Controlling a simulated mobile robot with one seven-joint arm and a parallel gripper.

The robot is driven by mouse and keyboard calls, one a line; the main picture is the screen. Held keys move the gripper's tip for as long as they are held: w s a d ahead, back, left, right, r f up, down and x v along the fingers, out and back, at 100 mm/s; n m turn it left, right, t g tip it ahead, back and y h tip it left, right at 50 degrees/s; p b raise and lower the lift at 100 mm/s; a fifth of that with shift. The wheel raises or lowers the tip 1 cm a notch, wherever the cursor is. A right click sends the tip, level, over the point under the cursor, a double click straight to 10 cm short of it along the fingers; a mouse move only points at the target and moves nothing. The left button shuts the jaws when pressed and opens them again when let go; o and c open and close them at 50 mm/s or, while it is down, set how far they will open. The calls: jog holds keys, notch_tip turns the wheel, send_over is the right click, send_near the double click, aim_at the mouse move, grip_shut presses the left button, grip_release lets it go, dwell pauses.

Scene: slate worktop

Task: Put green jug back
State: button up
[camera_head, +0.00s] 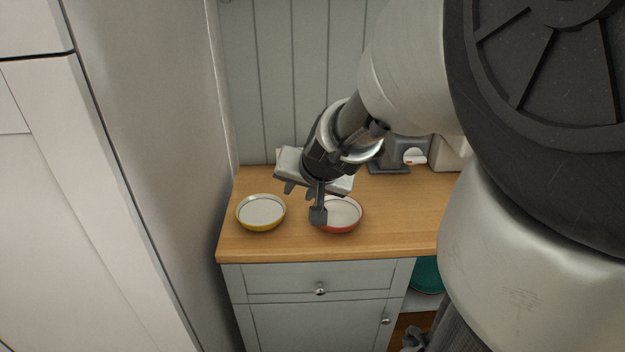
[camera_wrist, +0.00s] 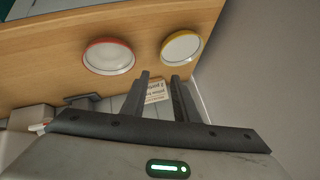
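No green jug can be made out in either view. A teal rounded thing (camera_head: 427,275) shows partly below the worktop at the right, cut off by my arm; I cannot tell what it is. My gripper (camera_head: 303,204) is above the wooden worktop, by the red-rimmed bowl (camera_head: 343,214). In the wrist view my gripper (camera_wrist: 160,75) has its two fingers apart with nothing held between them. The red-rimmed bowl (camera_wrist: 108,57) and the yellow-rimmed bowl (camera_wrist: 181,48) lie beyond the fingertips there.
The yellow bowl (camera_head: 261,213) stands at the worktop's left. A grey appliance (camera_head: 400,152) with a white-and-red knob stands at the back right, partly behind my arm. A card with print (camera_wrist: 156,91) shows between the fingers. A tall white cabinet (camera_head: 60,190) bounds the left.

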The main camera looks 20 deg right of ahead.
jog(key=s+a+r+n+y, duration=0.2)
jog(key=s+a+r+n, duration=0.3)
jog(key=s+a+r, duration=0.3)
jog(key=s+f+n+g+h, duration=0.1)
jog(key=s+f+n+g, duration=0.1)
jog(key=s, duration=0.8)
notch_tip(320, 180, up, 12)
jog(key=p, duration=1.1)
jog(key=shift+a+f, duration=0.15)
jog(key=shift+a, duration=0.25)
